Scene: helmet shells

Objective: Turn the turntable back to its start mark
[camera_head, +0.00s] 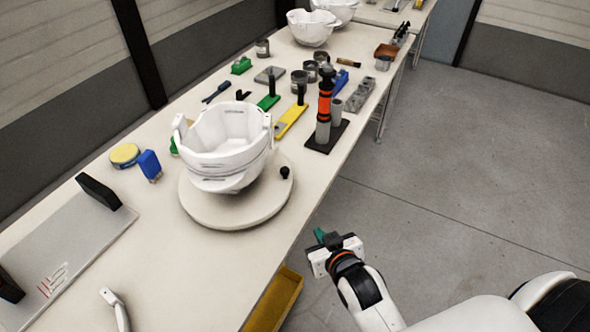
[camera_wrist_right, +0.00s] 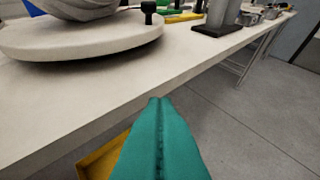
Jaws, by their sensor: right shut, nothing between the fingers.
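The turntable (camera_head: 204,214) is a round cream disc on the long table, with a white helmet shell (camera_head: 226,142) standing on it. A black knob (camera_head: 285,172) stands up at the disc's right edge. I cannot make out a start mark. My right gripper (camera_head: 322,237) is off the table's right edge, apart from the turntable. In the right wrist view, its teal fingers (camera_wrist_right: 158,100) are pressed together and empty, below and in front of the knob (camera_wrist_right: 148,8) and the turntable (camera_wrist_right: 80,40).
A grey board (camera_head: 75,240) lies at front left. A yellow bin (camera_head: 277,300) sits below the table edge.

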